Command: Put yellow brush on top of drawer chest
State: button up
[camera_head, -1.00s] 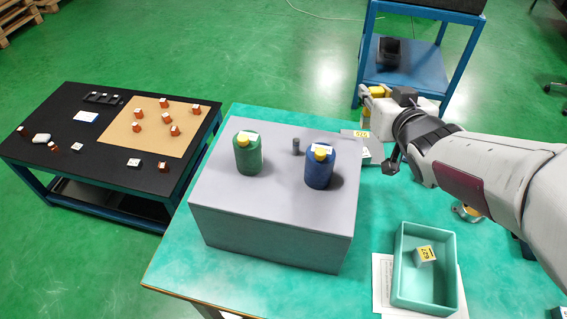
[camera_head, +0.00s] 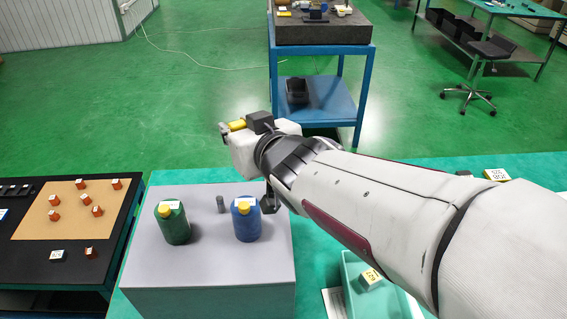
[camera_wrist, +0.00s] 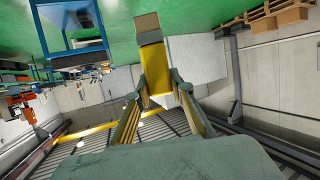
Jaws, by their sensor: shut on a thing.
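The yellow brush (camera_head: 237,125) is held in my gripper (camera_head: 232,128), past the far edge of the grey chest in the head picture. In the wrist view the yellow brush (camera_wrist: 158,85) lies between the two fingers of my gripper (camera_wrist: 160,90), with a tan end pointing away. The fingers are shut on it. The drawer chest appears to be the grey block (camera_head: 200,270) on the green table; no drawer fronts show. A green bottle (camera_head: 173,225) and a blue bottle (camera_head: 246,222) with yellow caps stand on it.
A small dark grey cylinder (camera_head: 221,204) stands between the bottles. The chest's front top is clear. A black table (camera_head: 50,280) stands left; a blue stand (camera_head: 340,90) stands behind.

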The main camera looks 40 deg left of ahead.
jog(key=shift+w+d+f, duration=0.1)
jog(key=shift+d+f, duration=0.2)
jog(key=shift+f, duration=0.35)
jog(key=shift+f, duration=3.15)
jog(key=shift+f, duration=1.85)
jog(key=shift+f, duration=0.15)
jog(key=o, duration=1.1)
